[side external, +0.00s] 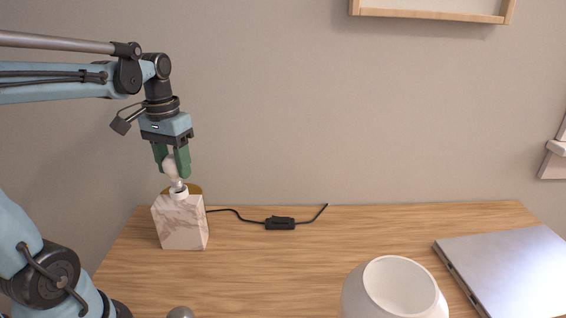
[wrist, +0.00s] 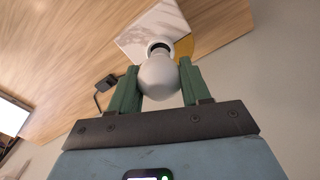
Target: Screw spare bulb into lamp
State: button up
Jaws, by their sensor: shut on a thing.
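The spare bulb (side external: 171,168) is white and round, held upright between the green fingers of my gripper (side external: 172,160). In the wrist view my gripper (wrist: 157,90) is shut on the bulb (wrist: 159,80), with a finger on each side. The lamp (side external: 181,221) is a white marbled block with a brass-coloured top and a white socket (side external: 179,193).
A black cord with an inline switch (side external: 280,223) runs right from the lamp. A white round shade (side external: 395,290) stands at the front, and a silver laptop (side external: 510,268) lies at right. A small grey round object (side external: 181,312) shows at the front edge. The middle of the desk is clear.

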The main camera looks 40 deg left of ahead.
aim_at(171, 155)
jog(key=shift+f, duration=0.95)
jog(key=o, duration=0.9)
notch_tip(171, 155, up, 12)
jog(key=shift+a+r, duration=0.1)
jog(key=d+f+m+t, duration=0.1)
jog(key=d+f+t, duration=0.1)
jog(key=d+f, duration=0.2)
jog(key=w+d+f+m+t, duration=0.1)
jog(key=d+f+t, duration=0.1)
jog(key=d+f, duration=0.3)
jog(key=w+d+f+m+t, duration=0.1)
jog(key=d+f+m+t, duration=0.1)
jog(key=d+f+t, duration=0.1)
jog(key=shift+d+f, duration=0.4)
jog(key=shift+d, duration=0.25)
jog(key=shift+d+f, duration=0.35)
jog(key=shift+d, duration=0.25)
